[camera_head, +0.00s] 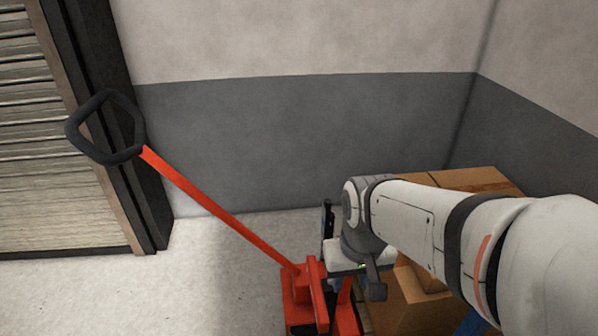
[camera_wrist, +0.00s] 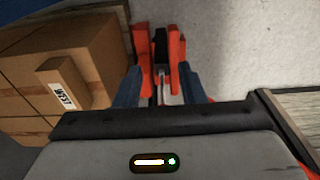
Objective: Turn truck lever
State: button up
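The red truck (camera_head: 305,300) stands on the floor, with a long red bar (camera_head: 215,205) rising up and left to a black loop handle (camera_head: 105,128). My gripper (camera_wrist: 160,92) is over the truck's base; its two blue-grey fingers are apart. In the wrist view the red truck parts (camera_wrist: 143,62) lie beyond and between the fingers, with a black piece and a small pale piece between them. I cannot tell whether the fingers touch anything. In the head view my arm and gripper body hide part of the truck, and the small lever is not clearly seen.
Cardboard boxes (camera_wrist: 90,45) stand close beside the truck, to the right in the head view (camera_head: 470,180). A slatted shutter (camera_head: 60,130) with a dark frame is at the left. Grey walls (camera_head: 290,140) close off the back. The floor (camera_head: 120,290) at the left is clear.

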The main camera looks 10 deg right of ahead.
jog(key=shift+o, duration=1.4)
jog(key=shift+w+r+p, duration=0.15)
jog(key=shift+w+p, duration=0.15)
jog(key=shift+o, duration=0.3)
jog(key=shift+n+g, duration=0.4)
jog(key=shift+n, duration=0.2)
jog(key=w+p, duration=0.2)
jog(key=w+r+p, duration=0.1)
jog(key=w+p, duration=0.1)
jog(key=w, duration=0.1)
jog(key=shift+w+d+r, duration=0.1)
jog(key=shift+w+d, duration=0.1)
jog(key=shift+w, duration=0.05)
jog(key=shift+n+g+y, duration=0.3)
jog(key=shift+n+y, duration=0.1)
jog(key=shift+n, duration=0.3)
jog(key=w+p, duration=0.1)
jog(key=w, duration=0.1)
jog(key=w+f+p, duration=0.1)
jog(key=w, duration=0.1)
jog(key=w+f+p, duration=0.1)
jog(key=w, duration=0.1)
jog(key=shift+w+d+p, duration=0.2)
jog(key=shift+w+p, duration=0.15)
jog(key=shift+p, duration=0.05)
jog(key=shift+w+f, duration=0.4)
jog(key=shift+f, duration=0.2)
jog(key=f+b, duration=0.2)
jog(key=f, duration=0.5)
jog(key=shift+a+f, duration=0.2)
